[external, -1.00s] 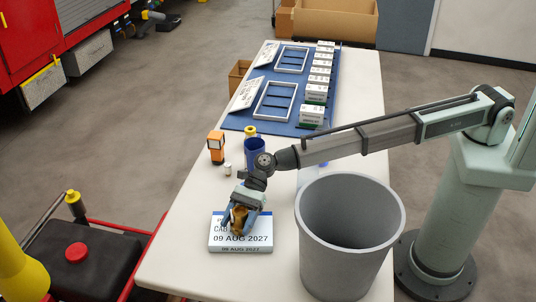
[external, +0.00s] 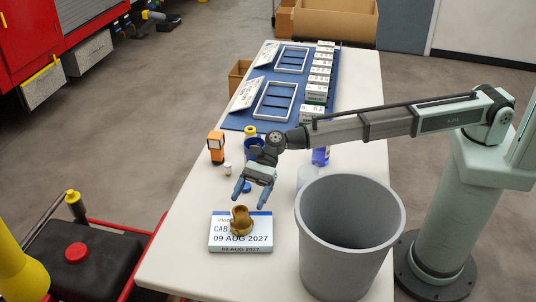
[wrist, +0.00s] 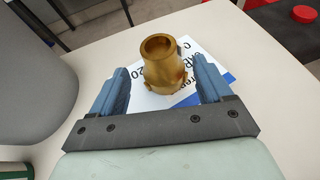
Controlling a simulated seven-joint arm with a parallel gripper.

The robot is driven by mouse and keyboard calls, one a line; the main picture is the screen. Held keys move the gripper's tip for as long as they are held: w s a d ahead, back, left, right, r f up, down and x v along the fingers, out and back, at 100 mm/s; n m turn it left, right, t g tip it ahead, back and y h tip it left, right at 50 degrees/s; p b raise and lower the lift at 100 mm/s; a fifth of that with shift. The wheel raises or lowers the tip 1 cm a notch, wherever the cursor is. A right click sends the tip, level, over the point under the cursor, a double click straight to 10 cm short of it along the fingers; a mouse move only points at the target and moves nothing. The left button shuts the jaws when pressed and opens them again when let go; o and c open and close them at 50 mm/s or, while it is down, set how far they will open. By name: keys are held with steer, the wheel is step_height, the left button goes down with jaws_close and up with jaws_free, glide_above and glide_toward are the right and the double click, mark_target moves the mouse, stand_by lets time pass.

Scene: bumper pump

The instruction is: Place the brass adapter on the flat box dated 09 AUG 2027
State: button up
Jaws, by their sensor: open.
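The brass adapter (external: 241,220) stands upright on top of the flat white box (external: 228,246), whose front reads 09 AUG 2027. In the wrist view the adapter (wrist: 161,66) shows its round open top and rests on the box (wrist: 205,68). My gripper (external: 250,197) is open and empty, above and behind the adapter in the external view. In the wrist view the two blue fingers (wrist: 160,88) are spread wide on either side of the adapter's lower part in the picture. The adapter hides part of the printing on the box.
A large grey bin (external: 340,245) stands at the right, close to the box. An orange device (external: 216,147), a small white bottle (external: 227,168) and a blue cup (external: 253,150) are behind. A blue mat (external: 240,118) with frames and small boxes lies farther back.

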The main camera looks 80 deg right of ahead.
steer(key=shift+v, duration=1.75)
